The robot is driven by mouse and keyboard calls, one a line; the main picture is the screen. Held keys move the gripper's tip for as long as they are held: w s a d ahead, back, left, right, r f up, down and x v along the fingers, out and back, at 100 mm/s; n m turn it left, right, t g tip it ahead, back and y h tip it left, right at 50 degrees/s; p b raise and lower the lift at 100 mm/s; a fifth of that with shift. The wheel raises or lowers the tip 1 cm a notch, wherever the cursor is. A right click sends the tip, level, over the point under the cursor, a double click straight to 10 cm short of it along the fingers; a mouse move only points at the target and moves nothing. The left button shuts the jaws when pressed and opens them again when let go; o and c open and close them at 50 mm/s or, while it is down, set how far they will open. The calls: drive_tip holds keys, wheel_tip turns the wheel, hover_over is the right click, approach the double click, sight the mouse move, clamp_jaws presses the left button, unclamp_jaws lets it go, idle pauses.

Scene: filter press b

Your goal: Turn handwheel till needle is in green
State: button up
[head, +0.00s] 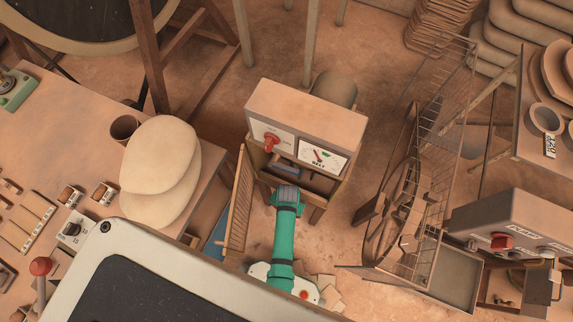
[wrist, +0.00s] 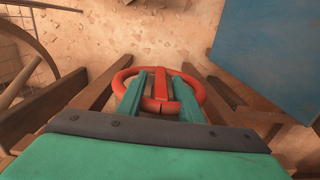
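The red handwheel (wrist: 117,82) shows in the wrist view as a ring with a red spoke. My gripper (wrist: 163,76) has its two teal fingers over the wheel, one on each side of the spoke, with a gap visible beside it. The fingers look open; contact is unclear. In the head view my gripper (head: 287,188) reaches into the low front of a boxy press (head: 305,110), and the handwheel is not clearly visible there. The white gauge (head: 322,157) on the press front has a red needle and a small green part; whether the needle lies in green is too small to tell.
A red knob (head: 271,143) sits left of the gauge. A slatted wooden panel (head: 240,205) stands close left of my arm. A wire rack (head: 440,150) stands to the right. A blue panel (wrist: 265,50) shows in the wrist view.

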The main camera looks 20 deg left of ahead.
clamp_jaws()
drive_tip(key=shift+d+y, duration=0.1)
drive_tip(key=shift+y, duration=0.2)
drive_tip(key=y, duration=0.2)
drive_tip(key=shift+d+f+y, duration=0.1)
drive_tip(key=shift+d+y, duration=0.15)
drive_tip(key=shift+y, duration=1.05)
drive_tip(key=shift+s+d+f+y, duration=0.1)
drive_tip(key=shift+f+y, duration=0.05)
drive_tip(key=shift+y, duration=1.9)
drive_tip(key=shift+d+f+y, duration=0.1)
drive_tip(key=shift+f+y, duration=0.05)
drive_tip(key=shift+y, duration=1.9)
drive_tip(key=shift+f+t+y, duration=0.1)
drive_tip(key=shift+t+y, duration=0.2)
drive_tip(key=shift+y, duration=0.1)
